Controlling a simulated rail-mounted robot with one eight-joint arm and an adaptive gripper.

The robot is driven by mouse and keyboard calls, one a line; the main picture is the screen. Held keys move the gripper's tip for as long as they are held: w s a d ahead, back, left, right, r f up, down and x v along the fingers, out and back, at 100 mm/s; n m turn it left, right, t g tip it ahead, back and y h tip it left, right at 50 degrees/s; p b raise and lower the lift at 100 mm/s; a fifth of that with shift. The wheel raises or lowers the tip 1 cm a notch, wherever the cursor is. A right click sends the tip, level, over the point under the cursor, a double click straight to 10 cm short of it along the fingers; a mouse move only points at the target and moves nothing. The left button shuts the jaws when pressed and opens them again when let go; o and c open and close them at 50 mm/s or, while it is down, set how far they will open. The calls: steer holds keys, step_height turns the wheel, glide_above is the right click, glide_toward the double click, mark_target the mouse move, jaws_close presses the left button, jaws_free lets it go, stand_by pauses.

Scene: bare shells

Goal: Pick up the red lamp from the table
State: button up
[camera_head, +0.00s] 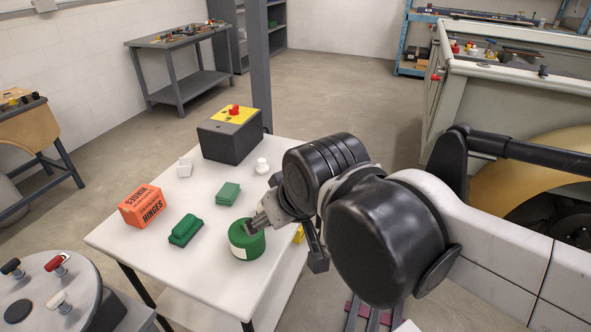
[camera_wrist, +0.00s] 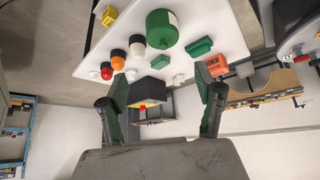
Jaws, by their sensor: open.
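The red lamp (camera_wrist: 106,71) has a red dome on a pale base and stands on the white table (camera_wrist: 98,60), left of my left finger in the wrist view. It is hidden behind my arm in the head view. My gripper (camera_wrist: 164,92) is open and empty, fingers spread. In the head view my gripper (camera_head: 257,223) appears over the green cylinder (camera_head: 247,243), above the table.
The table also holds an orange hinges box (camera_head: 142,207), green blocks (camera_head: 185,230) and (camera_head: 228,193), a white block (camera_head: 184,167), a yellow block (camera_wrist: 109,16) and a dark box with a red button (camera_head: 230,137). A grey post (camera_head: 260,65) rises behind the table.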

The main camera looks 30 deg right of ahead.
steer(key=w+d+r+n+g+p, duration=0.1)
steer(key=w+d+r+n, duration=0.15)
steer(key=w, duration=0.35)
steer(key=w+d+r+n+g, duration=0.1)
steer(key=w+d+r+n, duration=0.1)
steer(key=w+r, duration=0.25)
steer(key=w+d+f+n+g+p, duration=0.1)
steer(key=w+d+f+n+g, duration=0.2)
steer(key=w+d, duration=0.6)
steer(key=w+d+f+n+p, duration=0.15)
steer(key=w+d+n, duration=0.35)
steer(key=w, duration=0.8)
steer(key=w+d+f+n+g+p, duration=0.1)
steer(key=w+d+f+n, duration=0.15)
steer(key=d+f, duration=0.3)
steer(key=w+d+f+n+g, duration=0.1)
steer(key=w+d+f, duration=0.3)
steer(key=d+f, duration=0.15)
steer(key=f, duration=0.9)
steer(key=f+p, duration=0.1)
steer(key=f, duration=0.4)
steer(key=shift+w+a, duration=0.1)
steer(key=shift+a, duration=0.3)
steer(key=c, duration=1.3)
steer(key=shift+r, duration=0.1)
steer(key=shift+c, duration=0.2)
